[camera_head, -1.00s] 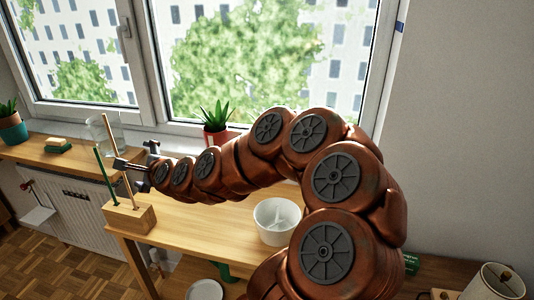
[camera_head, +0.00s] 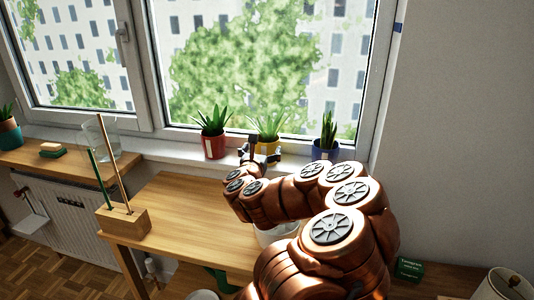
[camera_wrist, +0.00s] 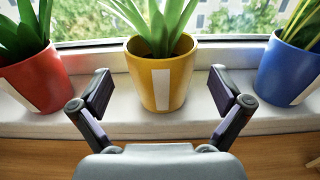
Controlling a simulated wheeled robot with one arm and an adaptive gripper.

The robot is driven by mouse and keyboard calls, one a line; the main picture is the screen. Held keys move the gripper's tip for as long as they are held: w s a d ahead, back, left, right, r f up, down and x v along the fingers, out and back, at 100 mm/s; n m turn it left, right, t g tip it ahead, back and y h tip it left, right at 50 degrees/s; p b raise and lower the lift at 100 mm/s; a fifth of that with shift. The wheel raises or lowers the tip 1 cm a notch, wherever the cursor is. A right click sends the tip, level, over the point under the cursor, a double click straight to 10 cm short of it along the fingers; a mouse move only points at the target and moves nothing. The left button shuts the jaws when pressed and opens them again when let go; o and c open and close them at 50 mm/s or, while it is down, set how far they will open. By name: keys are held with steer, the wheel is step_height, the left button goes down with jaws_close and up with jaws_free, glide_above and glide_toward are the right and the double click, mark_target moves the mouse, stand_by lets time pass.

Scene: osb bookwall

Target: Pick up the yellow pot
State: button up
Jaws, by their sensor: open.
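The yellow pot (camera_wrist: 160,80) holds a green spiky plant and has a blank white label on its front. It stands upright on the windowsill, in the middle of the wrist view. In the head view the yellow pot (camera_head: 268,146) is partly hidden behind my gripper (camera_head: 262,150). In the wrist view my gripper (camera_wrist: 161,92) is open, with one finger to each side of the pot's lower front. The fingers look apart from the pot, and nothing is between them but the view of the pot.
A red pot (camera_head: 214,146) stands left of the yellow one and a blue pot (camera_head: 325,149) right of it, with gaps between. The window is close behind. A wooden block (camera_head: 123,221) with upright sticks stands on the table (camera_head: 185,235) at left.

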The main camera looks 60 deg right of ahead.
mark_target(269, 136)
steer(key=shift+p+x, duration=0.9)
steer(key=shift+x, duration=2.4)
steer(key=shift+c, duration=0.3)
steer(key=c, duration=1.2)
